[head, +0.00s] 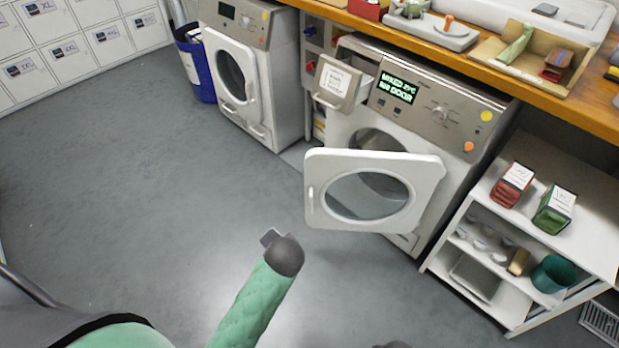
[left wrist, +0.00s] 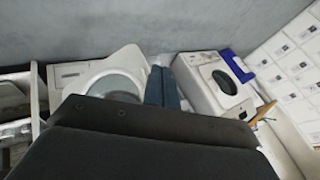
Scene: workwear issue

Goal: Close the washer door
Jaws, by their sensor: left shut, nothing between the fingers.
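The washer (head: 425,140) stands under the wooden counter, its lit display reading something like "MIXED" and "DOOR". Its white door (head: 365,197) with a round window is swung wide open towards me, and part of the drum opening shows behind it. My left gripper (head: 270,238) is in front of and below the door's left edge, apart from it, mostly hidden by my dark wrist. In the left wrist view the left gripper (left wrist: 162,88) shows its fingers together and empty, with the washer door (left wrist: 115,84) beside them, partly hidden by the dark wrist.
The washer's detergent drawer (head: 338,85) is pulled out above the door. A second machine (head: 250,75) with its door shut and a blue bin (head: 197,65) stand left. A white shelf unit (head: 480,285) stands close on the right. The floor at left is clear.

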